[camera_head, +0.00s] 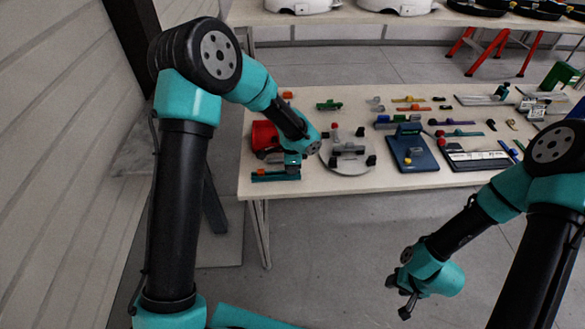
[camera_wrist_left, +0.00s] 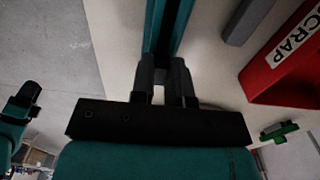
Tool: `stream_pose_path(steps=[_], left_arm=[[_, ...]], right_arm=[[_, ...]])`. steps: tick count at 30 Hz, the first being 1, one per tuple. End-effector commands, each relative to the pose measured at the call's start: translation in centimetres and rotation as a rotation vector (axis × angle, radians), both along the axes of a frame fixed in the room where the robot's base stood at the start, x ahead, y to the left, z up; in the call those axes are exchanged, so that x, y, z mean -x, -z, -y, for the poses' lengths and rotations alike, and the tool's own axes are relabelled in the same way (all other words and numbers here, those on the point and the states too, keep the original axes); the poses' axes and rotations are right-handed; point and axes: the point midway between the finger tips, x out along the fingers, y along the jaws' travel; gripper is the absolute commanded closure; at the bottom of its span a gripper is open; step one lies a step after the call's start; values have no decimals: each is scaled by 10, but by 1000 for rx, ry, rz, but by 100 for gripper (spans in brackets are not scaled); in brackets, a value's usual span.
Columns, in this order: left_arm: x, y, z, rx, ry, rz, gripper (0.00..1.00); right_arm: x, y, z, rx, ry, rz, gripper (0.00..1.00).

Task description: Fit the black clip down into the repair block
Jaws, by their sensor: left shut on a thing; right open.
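A long teal block (camera_head: 275,177), apparently the repair block, lies at the table's front left corner with a small orange piece on it. In the left wrist view a teal channel with a dark inside (camera_wrist_left: 168,28) runs up from between my fingers. My left gripper (camera_head: 292,168) is low over the right part of the block, and its fingers (camera_wrist_left: 164,75) are shut on a small dark thing, apparently the black clip. The fingers mostly hide it, so how deep it sits cannot be told. My right gripper (camera_head: 399,296) is open and empty, off the table in front.
A red scrap bin (camera_head: 264,136) stands just behind the teal block; it also shows in the left wrist view (camera_wrist_left: 292,58). A round grey plate (camera_head: 348,169) with small parts lies to the right, then a blue board (camera_head: 414,158). Several small parts fill the right of the table.

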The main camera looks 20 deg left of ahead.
Motion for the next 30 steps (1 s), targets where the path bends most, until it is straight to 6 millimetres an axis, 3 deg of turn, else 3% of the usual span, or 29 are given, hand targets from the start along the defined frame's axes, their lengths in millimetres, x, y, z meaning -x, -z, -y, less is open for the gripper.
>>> stream_pose_path(steps=[11,17,30], left_arm=[[2,-35,1,1,0,1,100],[32,-37,9,0,2,0,100],[127,-46,37,0,3,0,100]], right_arm=[[0,0,0,0,0,0,57],[0,0,0,0,0,0,57],[0,0,0,0,0,0,57]])
